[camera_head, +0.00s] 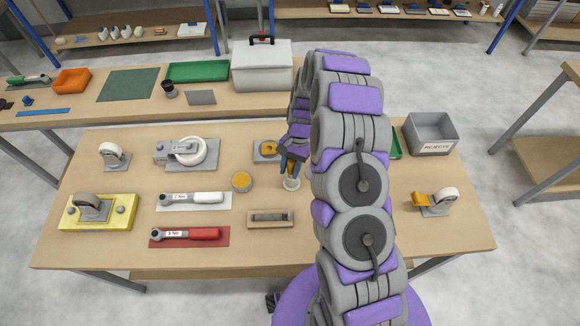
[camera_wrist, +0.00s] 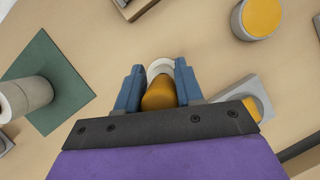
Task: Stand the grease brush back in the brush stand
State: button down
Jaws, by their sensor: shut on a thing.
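My gripper (camera_head: 290,165) is over the middle of the front bench, pointing down. In the wrist view its blue fingers (camera_wrist: 160,88) are shut on the orange-brown grease brush (camera_wrist: 158,94), one on each side.
A grease tin (camera_head: 242,181) stands left of the stand, and a grey plate with an orange part (camera_head: 267,150) lies behind it. A wooden tray (camera_head: 270,218) lies in front. Two torque wrenches (camera_head: 192,199) are further left. A grey rejects bin (camera_head: 432,132) stands at the right.

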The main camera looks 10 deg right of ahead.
jog(key=shift+f, duration=0.25)
jog(key=c, duration=0.6)
grip_release()
jog(key=shift+c, duration=0.2)
jog(key=p+v, duration=0.1)
jog(key=v, duration=1.6)
jog(key=shift+w+r, duration=0.15)
